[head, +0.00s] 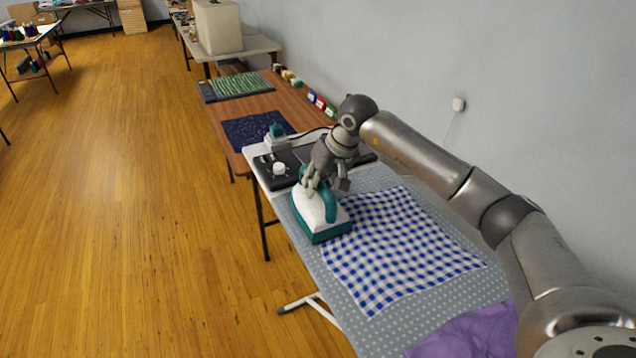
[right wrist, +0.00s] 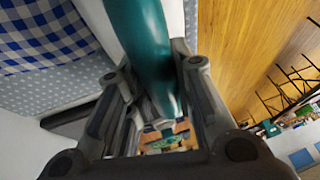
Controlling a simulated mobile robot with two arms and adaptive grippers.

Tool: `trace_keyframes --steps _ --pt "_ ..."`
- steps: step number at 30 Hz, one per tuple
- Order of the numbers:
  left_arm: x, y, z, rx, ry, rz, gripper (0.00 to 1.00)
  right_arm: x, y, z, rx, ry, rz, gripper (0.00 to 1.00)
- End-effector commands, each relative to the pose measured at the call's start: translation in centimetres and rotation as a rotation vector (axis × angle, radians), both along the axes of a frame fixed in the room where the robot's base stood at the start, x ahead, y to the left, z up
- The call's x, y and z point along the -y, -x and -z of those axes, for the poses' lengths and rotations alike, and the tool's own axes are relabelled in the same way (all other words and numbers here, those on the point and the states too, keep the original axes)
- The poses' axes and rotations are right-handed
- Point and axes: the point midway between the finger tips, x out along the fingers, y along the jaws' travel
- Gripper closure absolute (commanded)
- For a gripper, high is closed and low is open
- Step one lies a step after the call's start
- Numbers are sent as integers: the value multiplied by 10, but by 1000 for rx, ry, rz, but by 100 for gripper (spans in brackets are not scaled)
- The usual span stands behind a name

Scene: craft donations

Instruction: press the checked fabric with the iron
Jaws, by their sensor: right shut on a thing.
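The blue-and-white checked fabric (head: 395,255) lies spread on the grey dotted ironing board (head: 300,225). The white and teal iron (head: 313,212) is at the fabric's upper left edge, near the board's left side. I cannot tell whether its sole touches the cloth. My right gripper (head: 325,184) is shut on the iron's teal handle, which runs between the fingers in the right wrist view (right wrist: 145,40). The fabric also shows at that view's upper left (right wrist: 40,35). My left gripper is not in view.
A dark rest with a white knob (head: 279,169) is at the board's far end. Purple cloth (head: 470,335) lies at the near end. A brown table (head: 255,103) with a dark blue cloth (head: 257,130) stands beyond. The wall is close on the right; open floor lies left.

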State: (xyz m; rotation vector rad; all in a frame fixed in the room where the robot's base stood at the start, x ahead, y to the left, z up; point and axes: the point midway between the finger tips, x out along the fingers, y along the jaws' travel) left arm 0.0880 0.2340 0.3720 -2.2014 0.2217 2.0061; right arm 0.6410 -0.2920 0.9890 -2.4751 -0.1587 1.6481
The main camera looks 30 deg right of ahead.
Motion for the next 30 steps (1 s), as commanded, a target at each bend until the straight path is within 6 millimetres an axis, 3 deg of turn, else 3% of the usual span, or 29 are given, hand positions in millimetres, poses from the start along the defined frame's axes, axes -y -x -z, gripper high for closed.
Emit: trace_keyframes --steps 9,24,30 --pt "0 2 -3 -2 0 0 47 1 1 -3 -4 2 0 100" --pt "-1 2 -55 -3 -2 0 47 1 -1 -93 5 0 2 100" --pt "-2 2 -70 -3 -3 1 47 0 -1 -119 4 0 1 100"
